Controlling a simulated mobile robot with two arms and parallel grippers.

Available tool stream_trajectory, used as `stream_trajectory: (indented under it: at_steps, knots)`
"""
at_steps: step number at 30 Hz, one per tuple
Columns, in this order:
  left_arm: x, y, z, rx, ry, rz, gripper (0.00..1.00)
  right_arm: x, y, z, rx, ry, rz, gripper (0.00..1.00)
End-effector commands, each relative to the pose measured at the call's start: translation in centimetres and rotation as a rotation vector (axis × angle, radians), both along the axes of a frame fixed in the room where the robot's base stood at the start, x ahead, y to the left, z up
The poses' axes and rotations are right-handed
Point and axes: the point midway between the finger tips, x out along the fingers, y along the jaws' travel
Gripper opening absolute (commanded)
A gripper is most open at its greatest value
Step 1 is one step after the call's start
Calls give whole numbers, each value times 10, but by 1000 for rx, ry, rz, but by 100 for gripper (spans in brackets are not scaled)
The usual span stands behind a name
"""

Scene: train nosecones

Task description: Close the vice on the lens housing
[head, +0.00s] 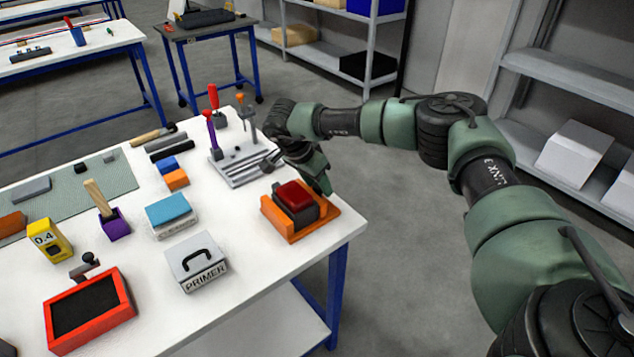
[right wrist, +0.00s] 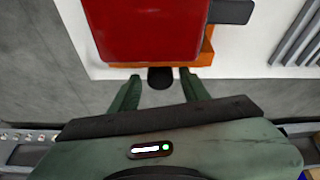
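The lens housing (head: 296,196) is a red block on a dark base, seated in the orange vice (head: 318,222) near the right edge of the white table. In the right wrist view the red top of the housing (right wrist: 146,30) fills the upper middle, with a strip of the orange vice (right wrist: 205,58) below it. A black knob or handle end (right wrist: 160,84) sticks out from the vice toward my right gripper. My right gripper (head: 322,186) is at the vice's far right side. Its green fingers (right wrist: 160,76) are apart, one either side of the knob; contact is unclear. My left gripper is out of view.
A grey slotted rack (head: 240,170) with upright tools stands behind the vice. A white PRIMER box (head: 197,262), a blue-topped block (head: 168,210) and a red-framed tray (head: 88,312) lie to the left. The table's front right corner is bare.

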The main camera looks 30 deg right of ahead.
Motion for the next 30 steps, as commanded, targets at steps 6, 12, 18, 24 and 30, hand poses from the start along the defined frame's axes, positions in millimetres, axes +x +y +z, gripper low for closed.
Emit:
stream_trajectory:
  at_steps: [6,12,18,24,30]
  knots:
    - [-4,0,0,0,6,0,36,0,0,0,0,0,0,0]
    - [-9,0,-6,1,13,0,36,2,1,-2,0,0,-133,0]
    - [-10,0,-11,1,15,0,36,3,0,-1,0,0,-360,0]
    - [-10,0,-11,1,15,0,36,2,0,1,0,0,-415,0]
    - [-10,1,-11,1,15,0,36,2,0,1,-1,0,-412,36]
